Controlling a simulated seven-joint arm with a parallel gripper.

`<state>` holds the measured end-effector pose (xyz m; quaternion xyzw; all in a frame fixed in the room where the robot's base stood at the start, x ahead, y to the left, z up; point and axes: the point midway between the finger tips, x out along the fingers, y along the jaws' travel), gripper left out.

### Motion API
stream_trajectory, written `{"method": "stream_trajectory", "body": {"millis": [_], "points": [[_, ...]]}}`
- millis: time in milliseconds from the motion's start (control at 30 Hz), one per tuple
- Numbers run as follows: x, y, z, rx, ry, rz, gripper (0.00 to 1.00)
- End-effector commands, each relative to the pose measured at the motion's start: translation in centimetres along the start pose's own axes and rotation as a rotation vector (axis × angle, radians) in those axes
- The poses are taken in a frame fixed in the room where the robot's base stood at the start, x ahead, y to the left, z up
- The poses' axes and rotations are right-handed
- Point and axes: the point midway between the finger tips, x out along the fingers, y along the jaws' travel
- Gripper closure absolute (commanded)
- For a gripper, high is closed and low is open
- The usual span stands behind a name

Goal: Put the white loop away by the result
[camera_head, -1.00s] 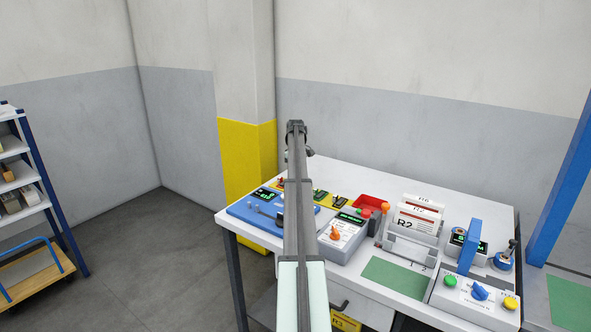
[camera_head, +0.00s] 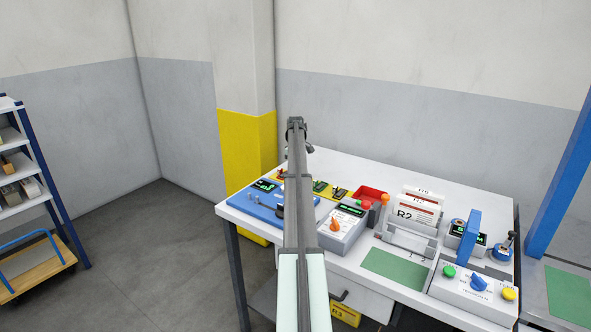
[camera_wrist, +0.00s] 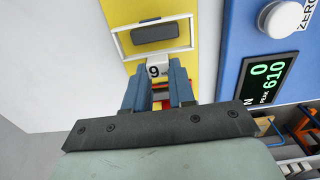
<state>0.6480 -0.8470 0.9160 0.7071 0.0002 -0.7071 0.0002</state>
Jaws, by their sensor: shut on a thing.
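My gripper (camera_wrist: 159,95) is shut on a small white tag marked 9 (camera_wrist: 159,70), which sits at the near side of the white loop (camera_wrist: 123,43). The loop is a thin rectangular frame, seen over a yellow panel (camera_wrist: 117,10) in the wrist view. A dark grey block (camera_wrist: 156,33) shows inside its outline; I cannot tell whether the loop touches the panel or the block. The tester also shows in the head view (camera_head: 245,205). There, my arm hides the fingers and the loop.
A red tray (camera_head: 371,192), a grey box with an orange knob (camera_head: 345,227), a rack of cards (camera_head: 415,212) and a button box (camera_head: 470,295) crowd the bench. A green mat (camera_head: 393,271) lies bare at the front. The bench's back right (camera_head: 470,198) is clear.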

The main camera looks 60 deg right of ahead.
Motion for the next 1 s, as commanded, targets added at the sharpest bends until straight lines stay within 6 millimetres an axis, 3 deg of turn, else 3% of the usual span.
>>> {"method": "stream_trajectory", "body": {"millis": [1000], "points": [[1.5, 0.0, 0.0, 0.0, 0.0, 0.0, 1.0]]}}
